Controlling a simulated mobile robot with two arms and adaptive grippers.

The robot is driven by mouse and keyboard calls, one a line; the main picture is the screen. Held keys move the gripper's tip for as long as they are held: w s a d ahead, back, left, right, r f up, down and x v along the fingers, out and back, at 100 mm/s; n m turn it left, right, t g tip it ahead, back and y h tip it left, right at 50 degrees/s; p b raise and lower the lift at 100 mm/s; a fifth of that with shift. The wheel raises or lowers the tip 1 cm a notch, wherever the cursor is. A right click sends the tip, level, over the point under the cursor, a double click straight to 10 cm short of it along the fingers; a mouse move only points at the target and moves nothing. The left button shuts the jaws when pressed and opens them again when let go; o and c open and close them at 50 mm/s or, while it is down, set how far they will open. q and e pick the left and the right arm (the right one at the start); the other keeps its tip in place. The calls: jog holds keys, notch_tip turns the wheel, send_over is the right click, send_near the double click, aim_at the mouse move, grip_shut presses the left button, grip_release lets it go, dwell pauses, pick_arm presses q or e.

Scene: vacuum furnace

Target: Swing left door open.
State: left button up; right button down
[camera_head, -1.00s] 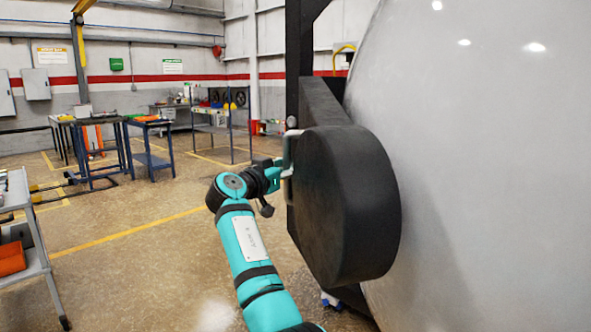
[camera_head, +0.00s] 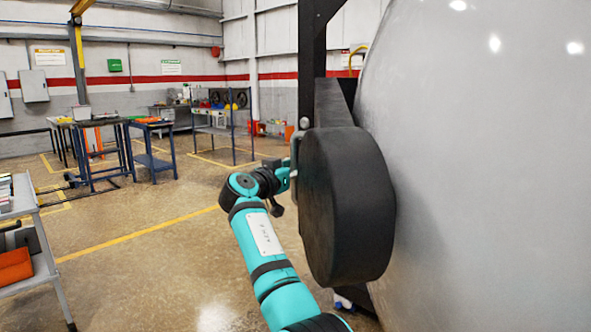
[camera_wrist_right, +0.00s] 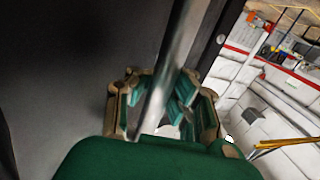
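The door (camera_head: 480,190) is a large pale grey, glossy dome filling the right of the head view. A black drum-shaped block (camera_head: 345,205) sits at its left side. A metal bar handle (camera_head: 294,155) stands on the block's left edge. My right arm reaches up to it, with the right gripper (camera_head: 285,173) at the handle. In the right wrist view the handle (camera_wrist_right: 182,45) runs between the fingers of the right gripper (camera_wrist_right: 158,88), which look closed around it. The exact finger contact is partly hidden. My left gripper is not in view.
A grey cart (camera_head: 45,255) with an orange bin (camera_head: 14,265) stands at the left edge. Blue work tables (camera_head: 152,160) stand farther back. A black upright post (camera_head: 312,60) rises beside the door. The floor left of my arm is clear.

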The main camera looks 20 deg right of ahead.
jog(key=c, duration=1.6)
grip_release()
jog(key=shift+s+a+f, duration=0.25)
jog(key=shift+a, duration=0.25)
jog(key=o, duration=0.4)
jog(key=shift+a+r, duration=0.1)
jog(key=shift+a, duration=0.05)
jog(key=shift+o, duration=0.2)
jog(key=shift+w+r, duration=0.1)
jog(key=shift+w, duration=0.05)
jog(key=shift+w+r, duration=0.1)
jog(key=shift+r, duration=0.05)
jog(key=v, duration=0.7)
jog(key=shift+s+a, duration=0.2)
jog(key=shift+a, duration=0.05)
